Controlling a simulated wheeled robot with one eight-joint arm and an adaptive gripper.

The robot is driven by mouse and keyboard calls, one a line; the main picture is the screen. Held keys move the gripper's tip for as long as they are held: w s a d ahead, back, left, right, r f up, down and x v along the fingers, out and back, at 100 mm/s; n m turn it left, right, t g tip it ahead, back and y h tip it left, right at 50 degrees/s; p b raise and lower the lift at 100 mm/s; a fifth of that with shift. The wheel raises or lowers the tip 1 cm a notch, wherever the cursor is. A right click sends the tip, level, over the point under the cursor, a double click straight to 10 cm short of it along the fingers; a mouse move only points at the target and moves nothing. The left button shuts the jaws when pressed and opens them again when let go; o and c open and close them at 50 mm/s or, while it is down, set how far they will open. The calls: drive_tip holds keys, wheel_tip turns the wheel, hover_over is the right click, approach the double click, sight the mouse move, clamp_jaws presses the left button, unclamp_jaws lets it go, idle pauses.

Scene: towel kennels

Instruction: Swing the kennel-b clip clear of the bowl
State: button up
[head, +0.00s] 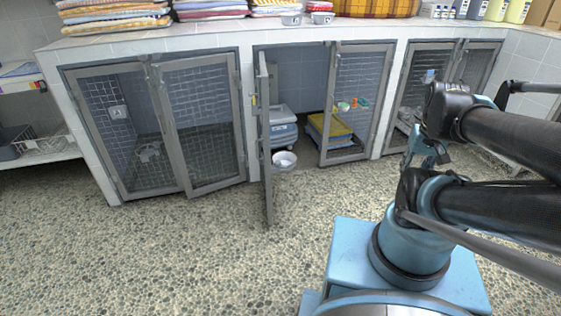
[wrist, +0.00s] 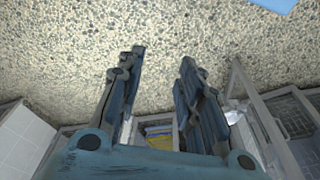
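The middle kennel's left door (head: 267,150) stands swung out towards me; its right mesh door (head: 352,105) looks nearly closed. A metal bowl (head: 284,161) is on the floor in the open gap, just right of the swung-out door. A small yellow piece (head: 253,101) is at that door's hinge side. Small teal and orange items (head: 354,102) show at the right door's mesh. I cannot tell which small part is the clip. My gripper (head: 420,153) is in front of the right kennel, away from the bowl. In the wrist view my gripper (wrist: 163,57) is open and empty.
A blue-grey carrier (head: 284,125) and a yellow-topped stack (head: 332,128) are inside the middle kennel. The left kennel's right door (head: 203,120) stands slightly out. The pebbled floor (head: 190,250) in front is clear.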

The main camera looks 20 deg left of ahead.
drive_tip(key=shift+o, duration=0.6)
drive_tip(key=shift+o, duration=0.9)
drive_tip(key=shift+s+r, duration=0.2)
drive_tip(key=w+a+r+n+y, duration=0.1)
drive_tip(key=w+a+r+n, duration=0.15)
drive_tip(key=w, duration=0.45)
drive_tip(key=w+a+r+n, duration=0.2)
drive_tip(key=w+a+r, duration=0.2)
drive_tip(key=w, duration=0.2)
drive_tip(key=w+a+f+n+y, duration=0.15)
drive_tip(key=w+a+n, duration=0.35)
drive_tip(key=w+a, duration=0.85)
drive_tip(key=w+a+f+n+g+y, duration=0.1)
drive_tip(key=w+a+f+n, duration=0.3)
drive_tip(key=w+a+f, duration=0.7)
drive_tip(key=w+a+f+n, duration=0.1)
drive_tip(key=a+f, duration=0.6)
drive_tip(key=f, duration=0.3)
drive_tip(key=w+a+f+n, duration=0.1)
drive_tip(key=a+f+n, duration=0.1)
drive_tip(key=a+f, duration=0.5)
drive_tip(key=w+a+f+n+g+y, duration=0.1)
drive_tip(key=a+f, duration=0.6)
drive_tip(key=f, duration=0.6)
drive_tip(key=shift+w+a+n, duration=0.25)
drive_tip(key=shift+w+a, duration=0.1)
drive_tip(key=shift+w, duration=0.05)
